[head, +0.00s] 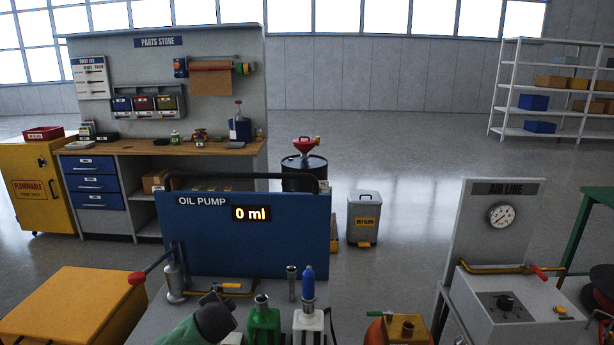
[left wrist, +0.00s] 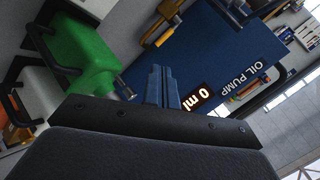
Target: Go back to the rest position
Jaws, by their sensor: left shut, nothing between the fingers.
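My left gripper (head: 214,299) is low in the head view, in front of the blue oil pump panel (head: 243,262) and left of a green can (head: 263,326). In the left wrist view its fingers (left wrist: 163,82) are together with nothing between them. They point toward the oil pump panel (left wrist: 225,45), whose display reads 0 ml. The green can (left wrist: 85,62) stands beside the fingers there, apart from them. My right gripper is not in view.
A white can (head: 308,324) with a blue top stands right of the green can. A red-tipped pump lever (head: 138,278) is at the left. A yellow cabinet (head: 75,300) is at the lower left and an air line stand (head: 520,300) at the right. Open floor lies behind.

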